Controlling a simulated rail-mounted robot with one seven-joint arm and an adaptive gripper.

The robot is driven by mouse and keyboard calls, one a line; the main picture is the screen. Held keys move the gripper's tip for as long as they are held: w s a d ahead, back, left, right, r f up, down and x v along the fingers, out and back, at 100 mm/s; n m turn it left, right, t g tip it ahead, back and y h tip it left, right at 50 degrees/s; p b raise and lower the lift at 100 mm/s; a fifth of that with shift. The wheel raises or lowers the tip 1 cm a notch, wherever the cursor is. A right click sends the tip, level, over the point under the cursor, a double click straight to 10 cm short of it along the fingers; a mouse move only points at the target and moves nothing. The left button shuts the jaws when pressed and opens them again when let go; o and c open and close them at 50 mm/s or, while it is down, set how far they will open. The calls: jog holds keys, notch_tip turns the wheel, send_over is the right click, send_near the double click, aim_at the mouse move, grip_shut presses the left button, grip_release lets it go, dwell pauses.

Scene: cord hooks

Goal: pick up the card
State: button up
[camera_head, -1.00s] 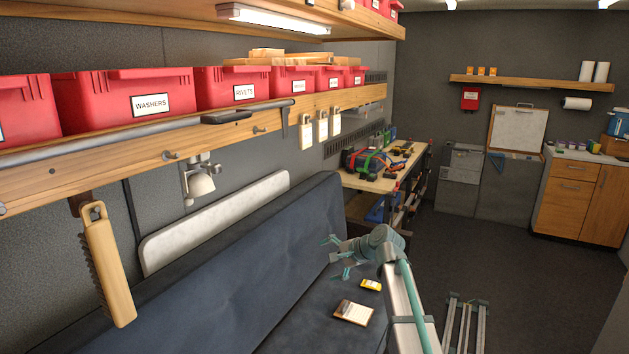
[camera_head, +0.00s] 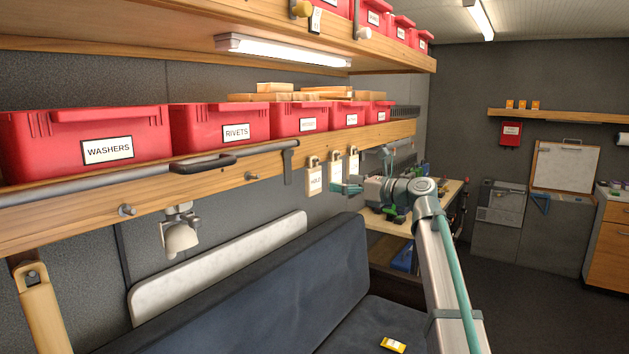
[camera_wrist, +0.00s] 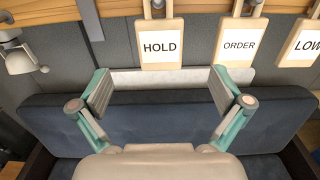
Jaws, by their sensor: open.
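Three tags hang in a row under the wooden shelf. The HOLD card (camera_head: 314,181) is nearest in the head view; in the wrist view the HOLD card (camera_wrist: 161,46) hangs ahead, between and above my fingertips. The ORDER card (camera_wrist: 238,45) is to its right, and the LOW card (camera_wrist: 304,47) is cut off at the right edge. My gripper (camera_wrist: 160,90) is open, with nothing between its fingers. In the head view my gripper (camera_head: 364,170) is by the tags and overlaps the far ones; its distance to them is hard to tell.
The shelf (camera_head: 215,200) carries red bins and a grey rail. A lamp (camera_head: 181,235) hangs at the left. The dark sofa (camera_head: 300,285) and its white back panel (camera_wrist: 190,78) lie below. A yellow item (camera_head: 393,345) lies on the seat.

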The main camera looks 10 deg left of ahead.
aim_at(316, 178)
jog(key=p+x, duration=0.3)
jog(key=x, duration=0.6)
jog(key=shift+w+a, duration=0.15)
jog(key=shift+a, duration=0.05)
jog(key=shift+w+a, duration=0.1)
jog(key=shift+a, duration=0.2)
jog(key=c, duration=1.2)
